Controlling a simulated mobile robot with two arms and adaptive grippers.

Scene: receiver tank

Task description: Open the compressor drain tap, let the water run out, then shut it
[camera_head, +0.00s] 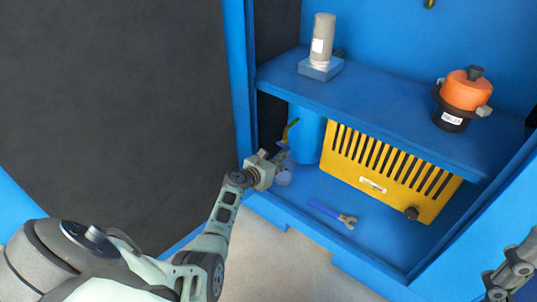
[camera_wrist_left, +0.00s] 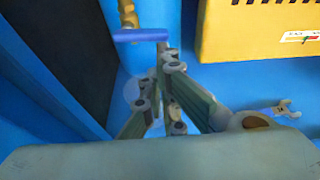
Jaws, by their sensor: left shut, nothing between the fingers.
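The drain tap has a blue lever (camera_wrist_left: 140,35) lying crosswise under a brass pipe (camera_wrist_left: 128,14) in the left wrist view. The pipe also shows in the head view (camera_head: 290,128), in front of the blue tank (camera_head: 306,138). My left gripper (camera_head: 280,154) is shut and empty. Its fingertips (camera_wrist_left: 166,52) are just below and beside the lever's right end; I cannot tell if they touch it. A clear cup (camera_head: 284,178) stands below the tap, partly hidden by the fingers in the wrist view. No running water is visible. My right gripper (camera_head: 512,272) is at the right edge.
A yellow slotted unit (camera_head: 385,170) stands right of the tank. A blue-handled wrench (camera_head: 328,212) lies on the cabinet floor in front. The shelf (camera_head: 385,98) above holds a grey cylinder (camera_head: 322,42) and an orange-topped pot (camera_head: 465,95). Cabinet walls close in the left side.

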